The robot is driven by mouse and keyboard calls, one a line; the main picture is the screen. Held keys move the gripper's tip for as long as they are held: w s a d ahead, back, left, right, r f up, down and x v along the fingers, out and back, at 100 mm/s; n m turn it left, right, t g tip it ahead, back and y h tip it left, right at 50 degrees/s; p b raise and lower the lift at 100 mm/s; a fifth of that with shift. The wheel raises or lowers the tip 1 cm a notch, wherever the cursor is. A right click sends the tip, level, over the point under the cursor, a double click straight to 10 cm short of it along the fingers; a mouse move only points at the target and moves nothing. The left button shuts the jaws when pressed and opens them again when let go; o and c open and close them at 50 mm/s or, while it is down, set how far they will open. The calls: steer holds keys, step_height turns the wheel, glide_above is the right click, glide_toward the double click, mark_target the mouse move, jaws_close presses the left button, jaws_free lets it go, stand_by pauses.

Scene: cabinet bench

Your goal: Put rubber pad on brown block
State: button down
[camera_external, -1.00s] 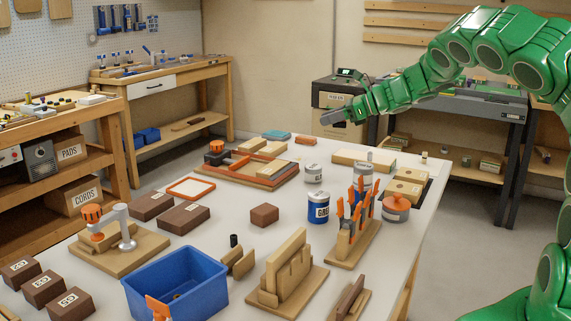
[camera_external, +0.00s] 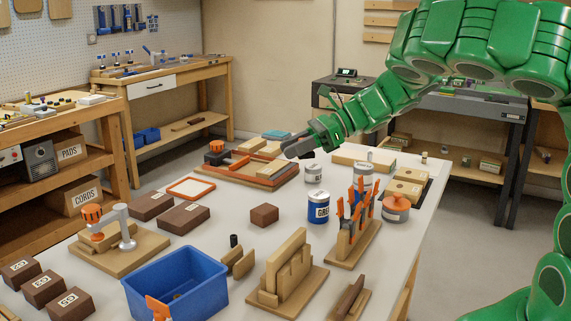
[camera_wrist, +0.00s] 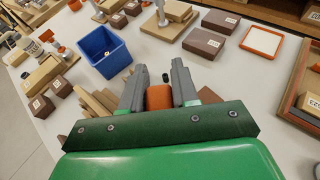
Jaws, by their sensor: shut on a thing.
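My gripper (camera_external: 290,147) hangs over the far part of the bench, near the wooden frame board, well behind the brown block. In the wrist view its two grey fingers (camera_wrist: 160,92) are shut on a small orange-red piece with rounded edges, which I take for the rubber pad (camera_wrist: 160,97). The pad is too small to make out in the external view. The brown block (camera_external: 264,215) sits alone on the white bench top near its middle, with nothing on it. I cannot pick it out surely in the wrist view.
A tool rack (camera_external: 353,232), slotted wooden stand (camera_external: 288,270) and blue bin (camera_external: 178,283) stand nearer. Flat brown boxes (camera_external: 184,217) lie left. Bench around the block is clear.

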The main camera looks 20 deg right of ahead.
steer(key=shift+s+a, duration=0.5)
steer(key=shift+s, duration=0.85)
glide_above(255, 210)
steer(key=shift+n+g, duration=0.3)
steer(key=shift+g, duration=0.1)
steer(key=shift+s+f, duration=0.15)
steer(key=shift+f, duration=3.2)
steer(key=shift+s+f, duration=0.1)
steer(key=shift+f, duration=3.2)
steer(key=shift+f, duration=0.1)
steer(key=shift+w+a+f, duration=0.1)
steer(key=shift+w+f, duration=0.2)
steer(key=shift+f, duration=1.5)
steer(key=shift+f, duration=0.1)
steer(key=c, duration=0.8)
jaws_free()
